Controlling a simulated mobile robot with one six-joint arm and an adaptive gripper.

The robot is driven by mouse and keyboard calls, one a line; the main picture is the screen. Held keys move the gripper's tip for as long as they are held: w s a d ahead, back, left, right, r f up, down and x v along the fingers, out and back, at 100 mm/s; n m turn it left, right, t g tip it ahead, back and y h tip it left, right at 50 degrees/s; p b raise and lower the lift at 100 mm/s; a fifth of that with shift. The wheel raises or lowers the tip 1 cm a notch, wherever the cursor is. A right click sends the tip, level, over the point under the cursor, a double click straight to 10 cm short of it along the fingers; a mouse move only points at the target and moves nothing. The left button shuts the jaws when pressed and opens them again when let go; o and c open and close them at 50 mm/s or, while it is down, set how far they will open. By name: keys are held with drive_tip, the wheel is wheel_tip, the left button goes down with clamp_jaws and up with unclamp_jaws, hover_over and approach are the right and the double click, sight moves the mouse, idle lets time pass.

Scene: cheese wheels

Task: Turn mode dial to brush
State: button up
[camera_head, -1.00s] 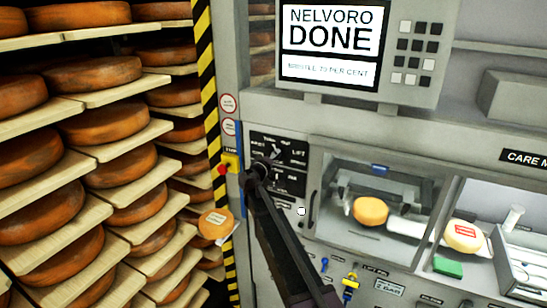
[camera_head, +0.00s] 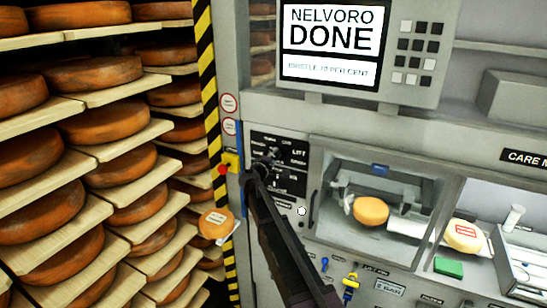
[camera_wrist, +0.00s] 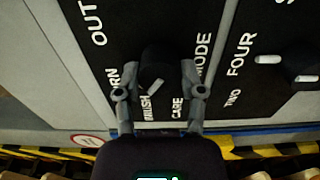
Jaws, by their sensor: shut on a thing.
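The mode dial (camera_wrist: 157,57) is a round black knob on a black panel with white lettering. In the wrist view my gripper (camera_wrist: 163,70) has one finger on each side of it and is shut on it. A short white pointer line on the knob slants toward its lower edge, near a label ending in "USH" that a finger partly covers. "MODE", "CARE", "TURN" and "OUT" labels stand around it, some partly hidden. In the head view my gripper (camera_head: 263,165) is at the dial panel (camera_head: 290,183) and hides much of the dial.
A second black knob (camera_wrist: 302,68) is close by at the right in the wrist view. A screen (camera_head: 332,40) reads "NELVORO DONE". A yellow box with a red button (camera_head: 226,165) is left of the panel. Shelves of cheese wheels (camera_head: 105,165) fill the left side.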

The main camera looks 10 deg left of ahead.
drive_tip(key=shift+n, duration=0.9)
drive_tip(key=o, duration=1.1)
drive_tip(key=shift+o, duration=0.2)
drive_tip(key=v, duration=1.2)
